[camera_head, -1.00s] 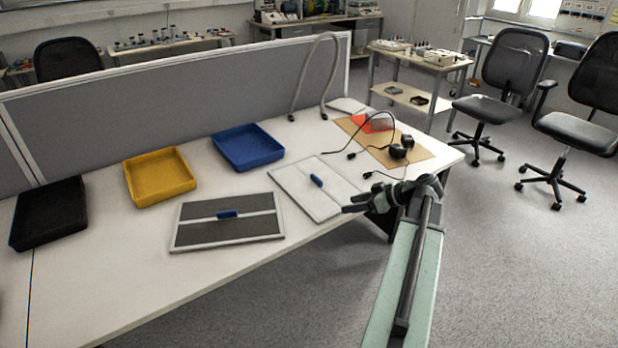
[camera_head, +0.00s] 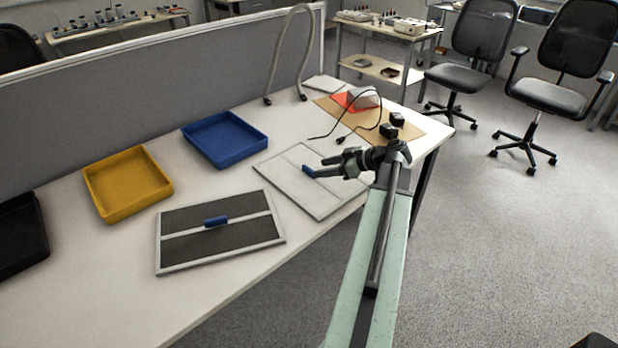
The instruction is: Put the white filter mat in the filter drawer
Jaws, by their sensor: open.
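The white filter mat (camera_head: 290,187) is a flat pale panel with a light frame, lying on the table in the middle of the head view. A small blue grip (camera_head: 308,171) stands on its centre strip. My gripper (camera_head: 319,167) is open, with its fingers pointing left over the mat. The fingertips are right beside the blue grip; I cannot tell whether they touch it. Three open trays could be the filter drawer, and I cannot tell which one is meant: blue (camera_head: 224,138), yellow (camera_head: 127,184) and black (camera_head: 20,238) at the left edge.
A dark grey filter mat (camera_head: 250,236) with a blue grip lies left of the white one. Black cables and plugs (camera_head: 389,131), a brown board (camera_head: 418,129) and a red piece (camera_head: 354,99) lie behind my gripper. A grey partition (camera_head: 120,125) closes the table's back.

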